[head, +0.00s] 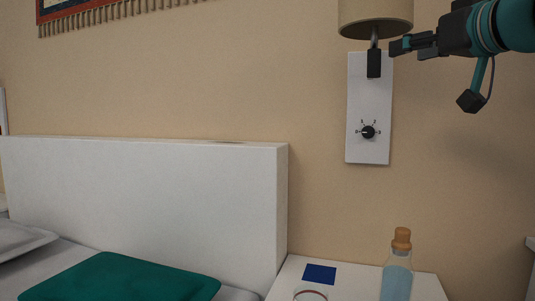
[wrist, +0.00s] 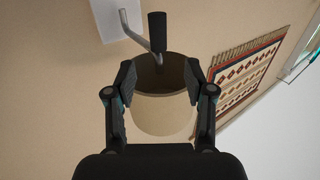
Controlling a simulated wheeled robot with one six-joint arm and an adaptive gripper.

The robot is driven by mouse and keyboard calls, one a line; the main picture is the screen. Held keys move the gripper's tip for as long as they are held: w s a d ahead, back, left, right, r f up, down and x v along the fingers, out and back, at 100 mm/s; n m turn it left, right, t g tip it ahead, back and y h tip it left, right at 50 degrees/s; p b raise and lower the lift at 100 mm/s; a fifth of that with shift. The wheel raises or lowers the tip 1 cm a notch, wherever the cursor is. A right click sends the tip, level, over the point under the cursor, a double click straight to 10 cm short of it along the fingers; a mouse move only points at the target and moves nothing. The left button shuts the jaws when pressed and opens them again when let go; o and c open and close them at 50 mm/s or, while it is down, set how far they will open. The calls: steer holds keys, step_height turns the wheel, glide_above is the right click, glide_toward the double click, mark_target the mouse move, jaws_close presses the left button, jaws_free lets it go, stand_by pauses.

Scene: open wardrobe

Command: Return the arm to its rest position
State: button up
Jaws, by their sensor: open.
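My gripper (head: 401,47) is at the upper right in the head view, in front of the wall lamp's white plate (head: 367,95) and just below the lampshade (head: 375,17). In the wrist view my gripper (wrist: 160,80) is open, with its two fingers apart. The lampshade (wrist: 163,112) shows between and beyond the fingers, and nothing is held. My teal and black arm reaches in from the right edge of the head view. Whether the gripper touches the lamp cannot be told.
A dial (head: 368,132) sits on the lamp plate. Below, a white nightstand (head: 342,283) holds a corked bottle (head: 397,275), a blue square (head: 320,274) and a partly seen glass (head: 310,294). A white headboard (head: 150,195) and bed with a green pillow (head: 125,279) are left. A fringed rug (wrist: 245,78) hangs on the wall.

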steer(key=a+f+m+g+p, duration=0.1)
steer(key=a+f+g+p, duration=0.15)
steer(key=a+f, duration=0.55)
steer(key=a+f+m+g+p, duration=0.1)
steer(key=a+f+g+p, duration=0.2)
steer(key=f, duration=0.8)
steer(key=s+f+g+h+p, duration=0.1)
steer(key=s+f+g, duration=0.1)
steer(key=s+f, duration=0.3)
steer(key=s+a+f+g+h, duration=0.1)
steer(key=s+f, duration=0.4)
steer(key=f, duration=0.8)
steer(key=s+f+g+h+p, duration=0.1)
steer(key=s+f+g, duration=0.2)
steer(key=f, duration=0.7)
steer(key=shift+s+a+g+p, duration=0.3)
steer(key=shift+s+a+g, duration=0.05)
steer(key=shift+s, duration=0.75)
